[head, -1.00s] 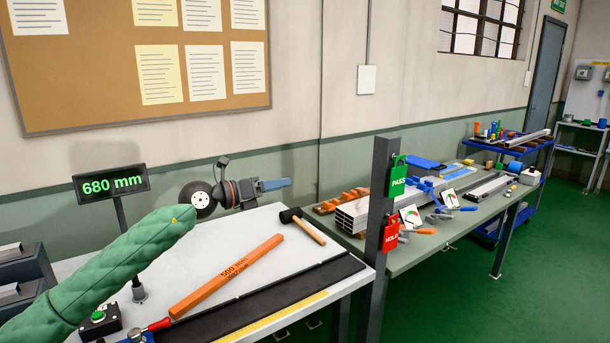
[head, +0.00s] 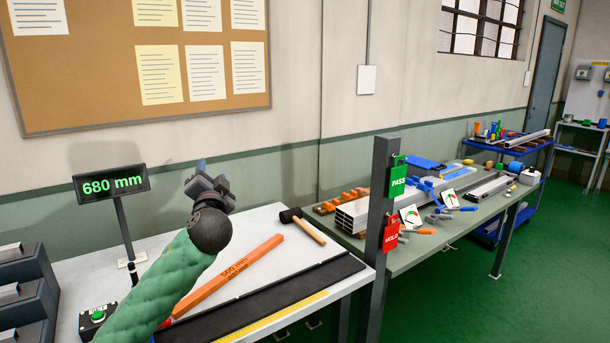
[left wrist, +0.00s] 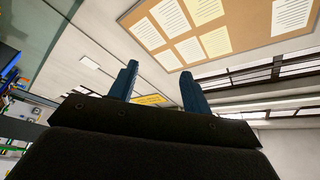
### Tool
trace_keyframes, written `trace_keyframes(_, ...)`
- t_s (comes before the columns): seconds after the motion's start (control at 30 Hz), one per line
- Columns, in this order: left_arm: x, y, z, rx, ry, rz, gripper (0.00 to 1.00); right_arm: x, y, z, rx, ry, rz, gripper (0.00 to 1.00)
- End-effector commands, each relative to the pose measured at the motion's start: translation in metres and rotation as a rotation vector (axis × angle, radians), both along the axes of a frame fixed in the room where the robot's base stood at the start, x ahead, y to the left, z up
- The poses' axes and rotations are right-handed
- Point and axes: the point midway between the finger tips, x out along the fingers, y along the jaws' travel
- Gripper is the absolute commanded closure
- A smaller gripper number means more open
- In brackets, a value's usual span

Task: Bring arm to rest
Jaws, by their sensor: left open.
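My left arm, in a green quilted sleeve, comes in from the lower left in the head view. Its gripper (head: 203,168) is raised above the white bench, in front of the wall, and touches nothing. In the left wrist view its two blue fingers (left wrist: 158,88) stand apart with nothing between them, pointing toward the wall and ceiling. My right gripper is in neither view.
The white bench (head: 262,222) holds an orange bar (head: 228,275), a black mallet (head: 291,215), a black rail with a yellow scale (head: 270,298) and a 680 mm display (head: 111,183). A dark post (head: 380,200) with PASS and HOLD tags stands at its right corner.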

Motion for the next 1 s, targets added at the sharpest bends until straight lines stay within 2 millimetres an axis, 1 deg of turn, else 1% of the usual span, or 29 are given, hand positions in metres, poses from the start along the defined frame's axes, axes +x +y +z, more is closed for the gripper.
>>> trace_keyframes(0.03, -0.006, 0.001, -0.031, -0.067, 0.089, 0.007, 0.51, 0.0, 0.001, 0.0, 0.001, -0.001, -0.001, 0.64)
trace_keyframes(0.07, -0.011, 0.002, -0.048, -0.102, 0.142, 0.012, 0.51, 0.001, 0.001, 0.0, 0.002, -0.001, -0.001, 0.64)
trace_keyframes(0.1, -0.017, 0.002, -0.07, -0.146, 0.207, 0.015, 0.51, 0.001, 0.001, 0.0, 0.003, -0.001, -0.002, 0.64)
trace_keyframes(0.17, -0.027, 0.001, -0.102, -0.206, 0.303, 0.021, 0.51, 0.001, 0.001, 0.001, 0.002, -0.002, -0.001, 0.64)
trace_keyframes(0.2, -0.035, -0.001, -0.123, -0.242, 0.365, 0.023, 0.51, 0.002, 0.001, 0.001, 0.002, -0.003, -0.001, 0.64)
trace_keyframes(0.27, -0.048, -0.003, -0.153, -0.29, 0.451, 0.023, 0.51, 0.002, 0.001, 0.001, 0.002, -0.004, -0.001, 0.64)
trace_keyframes(0.3, -0.058, -0.006, -0.172, -0.321, 0.506, 0.021, 0.51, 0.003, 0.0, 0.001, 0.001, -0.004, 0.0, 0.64)
trace_keyframes(0.37, -0.072, -0.009, -0.199, -0.363, 0.584, 0.019, 0.51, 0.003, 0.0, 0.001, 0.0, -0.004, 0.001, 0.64)
trace_keyframes(0.4, -0.082, -0.012, -0.216, -0.389, 0.633, 0.016, 0.51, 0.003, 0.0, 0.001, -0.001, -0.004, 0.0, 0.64)
trace_keyframes(0.47, -0.098, -0.016, -0.24, -0.427, 0.7, 0.011, 0.51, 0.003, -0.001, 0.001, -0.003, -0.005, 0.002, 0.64)
trace_keyframes(0.5, -0.108, -0.02, -0.255, -0.45, 0.742, 0.005, 0.51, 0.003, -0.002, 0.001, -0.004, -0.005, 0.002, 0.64)
trace_keyframes(0.7, -0.159, -0.034, -0.321, -0.557, 0.911, -0.025, 0.51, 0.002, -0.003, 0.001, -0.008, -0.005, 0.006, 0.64)
trace_keyframes(0.87, -0.199, -0.044, -0.365, -0.634, 1.004, -0.042, 0.51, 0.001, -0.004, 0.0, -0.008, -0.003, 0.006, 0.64)
trace_keyframes(1.0, -0.236, -0.048, -0.402, -0.695, 1.077, -0.033, 0.51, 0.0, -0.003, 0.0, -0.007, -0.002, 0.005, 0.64)
